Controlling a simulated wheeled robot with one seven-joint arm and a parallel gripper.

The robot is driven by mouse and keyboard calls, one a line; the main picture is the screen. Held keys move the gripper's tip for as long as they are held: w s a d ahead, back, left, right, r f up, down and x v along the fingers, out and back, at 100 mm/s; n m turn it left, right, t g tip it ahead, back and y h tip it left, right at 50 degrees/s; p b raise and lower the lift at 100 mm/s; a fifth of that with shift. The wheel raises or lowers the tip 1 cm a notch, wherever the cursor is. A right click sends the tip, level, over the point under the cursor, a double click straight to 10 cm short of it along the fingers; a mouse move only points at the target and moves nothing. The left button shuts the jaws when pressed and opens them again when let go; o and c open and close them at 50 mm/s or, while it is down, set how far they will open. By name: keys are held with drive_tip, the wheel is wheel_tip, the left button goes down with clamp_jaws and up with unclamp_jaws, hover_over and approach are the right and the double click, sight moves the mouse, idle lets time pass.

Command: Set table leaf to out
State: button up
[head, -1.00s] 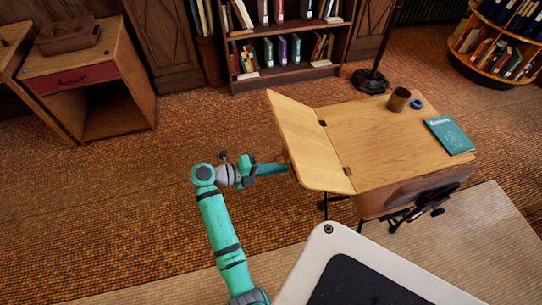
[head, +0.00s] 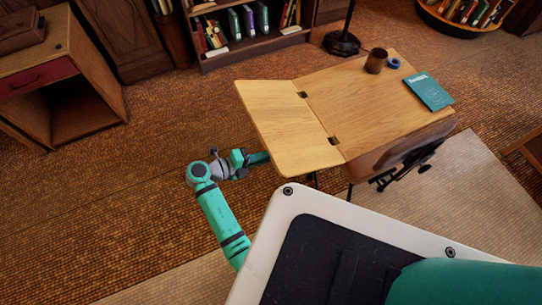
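The table leaf (head: 282,125) is a pale wooden panel hinged along the left side of the wooden desk (head: 365,95). It spreads out to the left, close to level with the desktop, and its outer edge looks slightly higher. Two dark hinges (head: 333,140) show along the joint. My gripper (head: 262,158) is at the leaf's outer left edge, near its front corner. The leaf's edge hides the fingertips, so contact and finger opening cannot be seen.
A brown cup (head: 376,61), a blue ring-shaped object (head: 393,63) and a teal book (head: 428,92) lie on the desktop. A chair (head: 400,150) stands at its front. A lamp base (head: 341,43) is behind. The floor left of the leaf is clear.

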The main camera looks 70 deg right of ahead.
drive_tip(key=shift+o, duration=1.1)
drive_tip(key=shift+w, duration=0.15)
drive_tip(key=shift+a, duration=0.15)
drive_tip(key=v, duration=1.1)
